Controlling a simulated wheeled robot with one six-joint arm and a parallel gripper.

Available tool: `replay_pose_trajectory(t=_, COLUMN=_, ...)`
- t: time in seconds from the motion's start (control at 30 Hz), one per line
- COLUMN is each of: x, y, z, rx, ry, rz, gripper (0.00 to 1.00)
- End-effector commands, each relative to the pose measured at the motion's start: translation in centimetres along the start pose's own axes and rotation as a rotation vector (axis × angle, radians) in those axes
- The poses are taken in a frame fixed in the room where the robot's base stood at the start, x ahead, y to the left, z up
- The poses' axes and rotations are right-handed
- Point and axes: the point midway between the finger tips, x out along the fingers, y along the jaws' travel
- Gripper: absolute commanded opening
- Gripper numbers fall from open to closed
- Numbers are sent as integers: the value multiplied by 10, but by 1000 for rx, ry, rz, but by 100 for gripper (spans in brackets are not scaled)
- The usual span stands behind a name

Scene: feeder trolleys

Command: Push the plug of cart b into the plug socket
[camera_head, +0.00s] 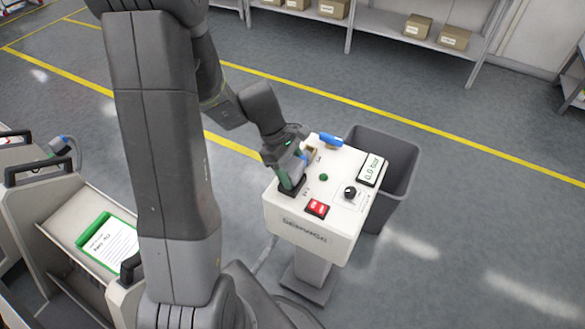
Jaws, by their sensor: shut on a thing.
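The white service box (290,213) stands on a pedestal in the middle right, with its sloped panel facing up. The dark plug socket (291,188) is at the left of that panel. My gripper (299,165) is over the panel's left edge, just above the socket, and is shut on a plug that it mostly hides.
The panel also has a blue handle (330,140), a red switch (317,208), a black knob (350,192) and a display reading 0,0 bar (371,169). A grey bin (401,160) stands behind. Trolleys (62,218) are at left; one carries a green-framed card (108,245). Floor at right is clear.

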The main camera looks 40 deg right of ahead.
Motion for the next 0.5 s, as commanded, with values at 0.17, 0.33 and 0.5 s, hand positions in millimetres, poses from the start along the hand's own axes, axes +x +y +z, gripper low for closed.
replay_pose_trajectory(t=0.17, x=3, y=0, z=-1, rx=0, ry=0, rz=0, gripper=22)
replay_pose_trajectory(t=0.33, x=3, y=0, z=-1, rx=0, ry=0, rz=1, gripper=79)
replay_pose_trajectory(t=0.5, x=3, y=0, z=-1, rx=0, ry=0, rz=0, gripper=85)
